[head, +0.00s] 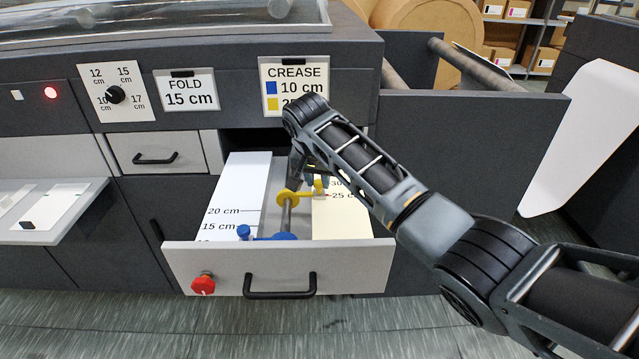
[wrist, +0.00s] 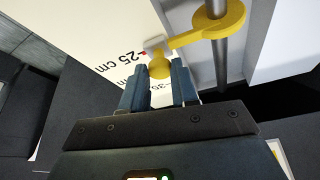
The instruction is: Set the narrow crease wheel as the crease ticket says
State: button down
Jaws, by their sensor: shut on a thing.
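The crease ticket (head: 293,87) reads blue 10 cm; its yellow line starts with 2, the rest hidden by my arm. In the open drawer, a yellow wheel (head: 288,198) sits on a grey rod (head: 285,217); it also shows in the wrist view (wrist: 222,18). Its side arm ends in a yellow knob (wrist: 160,67). My gripper (wrist: 158,88) is shut on that knob, beside the cream scale's 25 cm mark (wrist: 126,61). In the head view my gripper (head: 312,182) is partly hidden. A blue wheel (head: 280,237) with a blue knob (head: 243,232) is nearer the drawer front.
The drawer front (head: 340,262) has a black handle (head: 280,286) and a red knob (head: 203,285). A white scale (head: 245,180) lies left of the rod. Above are a FOLD 15 cm ticket (head: 189,93) and a dial (head: 115,95). A grey panel (head: 470,140) stands to the right.

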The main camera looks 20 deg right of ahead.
jog(key=shift+s, duration=0.15)
jog(key=c, duration=0.9)
grip_release()
jog(key=shift+o, duration=0.2)
jog(key=v, duration=0.8)
jog(key=shift+b, duration=0.35)
jog(key=shift+f, duration=0.1)
